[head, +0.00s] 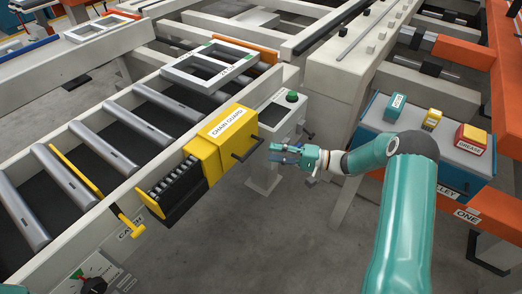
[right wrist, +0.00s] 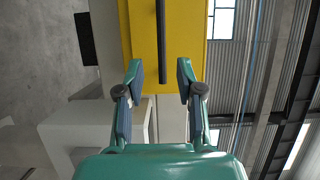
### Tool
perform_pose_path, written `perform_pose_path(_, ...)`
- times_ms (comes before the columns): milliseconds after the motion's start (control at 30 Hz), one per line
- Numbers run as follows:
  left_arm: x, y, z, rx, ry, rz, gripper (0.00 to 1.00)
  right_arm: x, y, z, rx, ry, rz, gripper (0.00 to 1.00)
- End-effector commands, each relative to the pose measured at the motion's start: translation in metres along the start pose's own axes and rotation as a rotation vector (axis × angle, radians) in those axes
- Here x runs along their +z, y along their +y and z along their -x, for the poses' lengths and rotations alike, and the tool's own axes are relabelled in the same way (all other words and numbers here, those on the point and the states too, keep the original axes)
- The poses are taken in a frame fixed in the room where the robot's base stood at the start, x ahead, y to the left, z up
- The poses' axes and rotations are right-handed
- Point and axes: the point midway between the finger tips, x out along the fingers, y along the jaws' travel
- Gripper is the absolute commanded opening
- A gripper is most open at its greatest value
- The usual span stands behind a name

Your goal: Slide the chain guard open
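The yellow chain guard (head: 227,128), labelled CHAIN GUARD, sits on the side rail of the roller conveyor. A dark bar handle (head: 248,149) sticks out from its right side. Left of the guard, a dark chain section (head: 174,186) lies uncovered. My right gripper (head: 276,153) is just right of the handle, with a small gap in the head view. In the right wrist view the gripper (right wrist: 160,78) is open, and the handle (right wrist: 161,40) lines up between its fingertips, with the yellow guard (right wrist: 190,35) behind. Nothing is gripped. My left gripper is not in view.
A grey post with a green button (head: 292,96) stands behind the guard. A trolley (head: 400,125) with small boxes and a grease container (head: 471,138) is at the right. Floor below the gripper is clear.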

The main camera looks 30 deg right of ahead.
Motion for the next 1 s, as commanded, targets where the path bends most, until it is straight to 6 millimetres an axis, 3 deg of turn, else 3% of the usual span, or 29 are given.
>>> perform_pose_path(100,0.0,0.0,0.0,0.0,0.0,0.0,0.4,-0.001,0.001,0.022,0.001,0.003,0.0,0.37)
perform_pose_path(300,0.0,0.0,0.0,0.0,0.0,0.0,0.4,-0.001,0.001,0.042,0.0,0.002,-0.002,0.37)
perform_pose_path(1000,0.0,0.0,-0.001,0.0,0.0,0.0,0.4,-0.001,0.001,0.044,0.001,0.001,-0.001,0.37)
